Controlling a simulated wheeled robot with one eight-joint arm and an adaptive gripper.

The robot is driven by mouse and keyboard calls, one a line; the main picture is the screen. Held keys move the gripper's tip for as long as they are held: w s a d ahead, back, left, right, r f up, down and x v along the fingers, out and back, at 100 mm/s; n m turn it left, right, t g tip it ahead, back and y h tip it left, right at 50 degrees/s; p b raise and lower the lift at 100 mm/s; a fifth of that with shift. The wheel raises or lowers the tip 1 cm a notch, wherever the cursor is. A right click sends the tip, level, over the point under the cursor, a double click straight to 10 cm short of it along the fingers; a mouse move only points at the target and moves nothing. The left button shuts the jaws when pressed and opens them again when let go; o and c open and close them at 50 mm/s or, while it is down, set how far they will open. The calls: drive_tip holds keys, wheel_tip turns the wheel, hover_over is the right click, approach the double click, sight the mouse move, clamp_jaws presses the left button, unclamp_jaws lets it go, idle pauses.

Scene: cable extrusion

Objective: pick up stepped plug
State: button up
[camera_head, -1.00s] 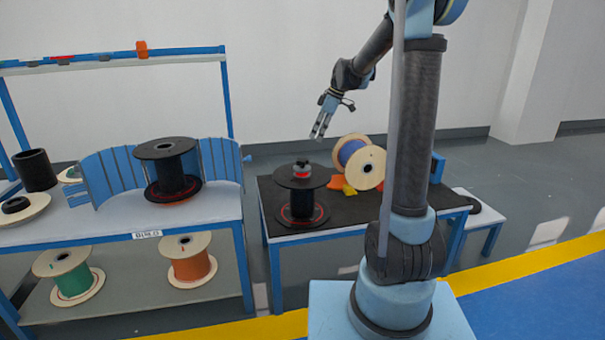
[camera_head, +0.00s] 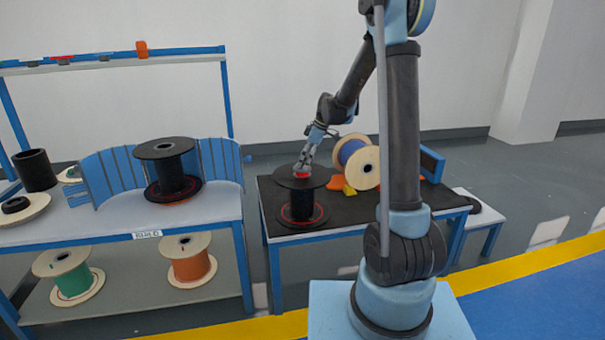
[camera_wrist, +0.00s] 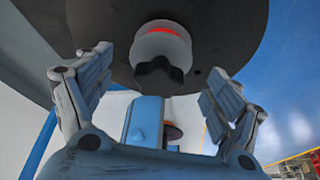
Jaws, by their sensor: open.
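The stepped plug (camera_wrist: 162,50) is a light grey stepped round piece with a red ring and a dark lobed knob. It sits on the top flange of the black spool (camera_head: 303,205). In the head view only a bit of the plug's red (camera_head: 302,175) shows, with my gripper (camera_head: 303,165) hiding the rest. In the wrist view my gripper (camera_wrist: 160,65) is open, with one finger to either side of the knob. Gaps show between both fingers and the plug, and nothing is held.
The spool stands on a dark-topped table (camera_head: 350,211). A pale-flanged spool with blue winding (camera_head: 358,161) and orange and yellow pieces (camera_head: 340,184) lie to its right. The left bench (camera_head: 100,217) holds another black spool (camera_head: 168,168) and a curved blue rack (camera_head: 107,175).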

sight(302, 170)
drive_tip(key=shift+x, duration=1.75)
drive_tip(key=c, duration=1.3)
